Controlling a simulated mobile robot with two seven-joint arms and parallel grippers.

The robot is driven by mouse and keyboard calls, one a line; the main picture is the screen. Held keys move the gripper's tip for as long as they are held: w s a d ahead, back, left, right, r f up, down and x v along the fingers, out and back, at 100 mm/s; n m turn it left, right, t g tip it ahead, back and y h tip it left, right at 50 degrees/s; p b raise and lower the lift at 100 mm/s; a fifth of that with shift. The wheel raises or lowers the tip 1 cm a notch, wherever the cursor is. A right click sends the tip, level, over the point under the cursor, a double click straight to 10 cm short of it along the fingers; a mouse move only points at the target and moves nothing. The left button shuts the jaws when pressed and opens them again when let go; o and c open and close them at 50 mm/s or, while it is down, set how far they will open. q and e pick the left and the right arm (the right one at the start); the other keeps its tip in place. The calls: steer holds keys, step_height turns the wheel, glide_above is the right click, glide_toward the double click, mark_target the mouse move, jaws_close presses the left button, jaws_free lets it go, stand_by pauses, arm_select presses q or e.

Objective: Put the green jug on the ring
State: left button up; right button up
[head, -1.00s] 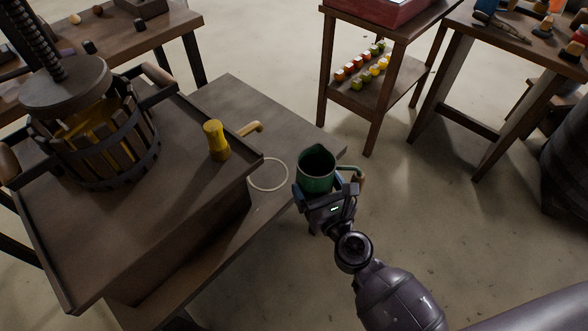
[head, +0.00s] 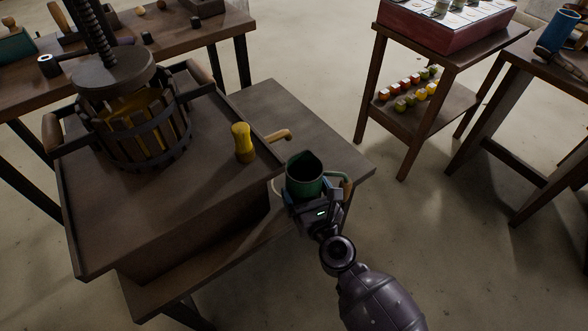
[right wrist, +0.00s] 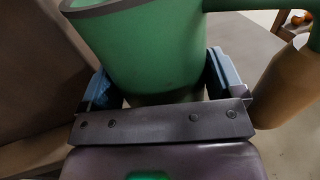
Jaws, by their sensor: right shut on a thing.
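The green jug (head: 304,186) is upright, with its open dark mouth up and a handle (head: 346,184) on its right side. My right gripper (head: 313,198) is shut around its body; the right wrist view shows the jug (right wrist: 150,50) between the two blue-grey fingers. The pale ring (head: 272,188) lies on the low table and shows only as a thin arc left of the jug; the jug and gripper hide the rest. The jug overlaps the ring in the picture; I cannot tell its height above the table. My left gripper is not in view.
The press tray (head: 215,195) with its slatted basket (head: 135,125) and a yellow post (head: 243,142) stands close left. A wooden spout handle (head: 280,135) sticks out behind the jug. The low table (head: 320,140) is bare behind and right of it.

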steer(key=x, duration=0.3)
steer(key=shift+x, duration=0.8)
steer(key=x, duration=0.3)
steer(key=shift+w+a+b, duration=0.1)
steer(key=shift+w+b, duration=0.1)
steer(key=shift+b, duration=0.15)
steer(key=shift+f+b, duration=0.35)
steer(key=shift+f, duration=0.6)
steer(key=shift+r, duration=0.2)
steer(key=shift+f, duration=0.2)
steer(key=o, duration=0.9)
steer(key=shift+r, duration=0.4)
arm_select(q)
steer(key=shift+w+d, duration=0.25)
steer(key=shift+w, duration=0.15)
arm_select(e)
steer(key=v, duration=1.2)
steer(key=shift+f, duration=0.2)
